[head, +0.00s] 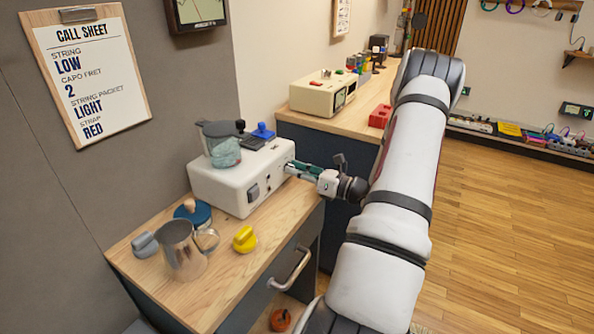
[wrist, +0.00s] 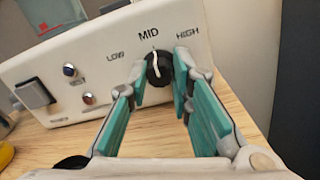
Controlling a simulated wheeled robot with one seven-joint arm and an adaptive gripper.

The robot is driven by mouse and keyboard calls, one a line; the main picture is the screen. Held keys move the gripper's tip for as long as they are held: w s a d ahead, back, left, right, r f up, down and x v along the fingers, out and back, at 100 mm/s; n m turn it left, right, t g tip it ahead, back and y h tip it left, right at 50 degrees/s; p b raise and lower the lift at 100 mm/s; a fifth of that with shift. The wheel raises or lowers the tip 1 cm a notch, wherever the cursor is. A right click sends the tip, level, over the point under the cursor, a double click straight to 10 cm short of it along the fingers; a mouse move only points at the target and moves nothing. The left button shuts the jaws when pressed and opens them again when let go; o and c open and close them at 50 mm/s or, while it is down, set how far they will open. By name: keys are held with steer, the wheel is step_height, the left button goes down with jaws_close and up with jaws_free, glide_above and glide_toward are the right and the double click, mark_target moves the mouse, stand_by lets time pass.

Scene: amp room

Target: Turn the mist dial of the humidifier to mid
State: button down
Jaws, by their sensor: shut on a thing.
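The humidifier is a white box (head: 222,190) on the wooden cabinet top, and its front panel (wrist: 112,82) fills much of the wrist view. Its black mist dial (wrist: 158,70) has a white pointer line and sits below the labels LOW, MID and HIGH. The pointer is nearly upright and points roughly at MID. My gripper (wrist: 160,70) has its teal-padded fingers on both sides of the dial, shut on it. In the head view my gripper (head: 296,168) reaches the box's right end, and the dial is hidden there.
A metal pitcher (head: 181,252), a yellow object (head: 244,239) and a blue lidded item (head: 198,212) stand on the cabinet top (head: 220,278). A black rocker switch (wrist: 34,94) and small buttons are on the panel's left. Another cream device (head: 318,95) stands on the counter behind.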

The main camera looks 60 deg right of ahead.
steer(key=shift+f, duration=0.1)
steer(key=c, duration=1.4)
jaws_free()
steer(key=shift+c, duration=0.2)
steer(key=shift+s, duration=0.15)
steer(key=s+d, duration=0.1)
steer(key=s, duration=1)
steer(key=shift+s+f, duration=0.15)
steer(key=shift+s, duration=0.2)
steer(key=shift+d, duration=0.1)
